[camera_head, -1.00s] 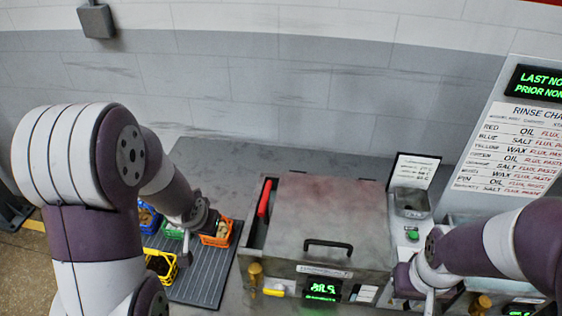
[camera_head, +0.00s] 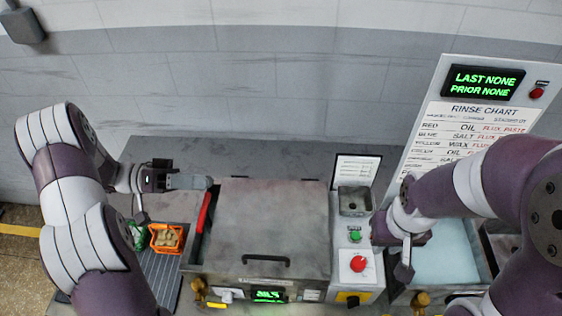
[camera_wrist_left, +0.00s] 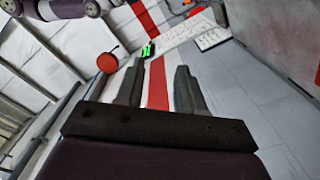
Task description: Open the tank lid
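The tank lid (camera_head: 270,215) is a flat, stained grey plate lying shut on the tank at the middle of the head view. Its black bar handle (camera_head: 265,261) is near the front edge. A red bar (camera_head: 203,212) runs along the tank's left side. My left gripper (camera_head: 205,183) points right near the far end of that bar; I cannot tell whether it touches it. In the left wrist view its two fingers (camera_wrist_left: 160,85) are apart with nothing between them. My right gripper (camera_head: 403,268) hangs in front of the blue-filled tank at right; its finger gap is unclear.
An orange basket (camera_head: 166,239) with tan pieces and a green basket (camera_head: 138,232) sit on a ribbed dark mat (camera_head: 165,272) at left. A panel with a red knob (camera_head: 358,264) stands right of the lid. A rinse chart board (camera_head: 470,115) rises behind the right tank.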

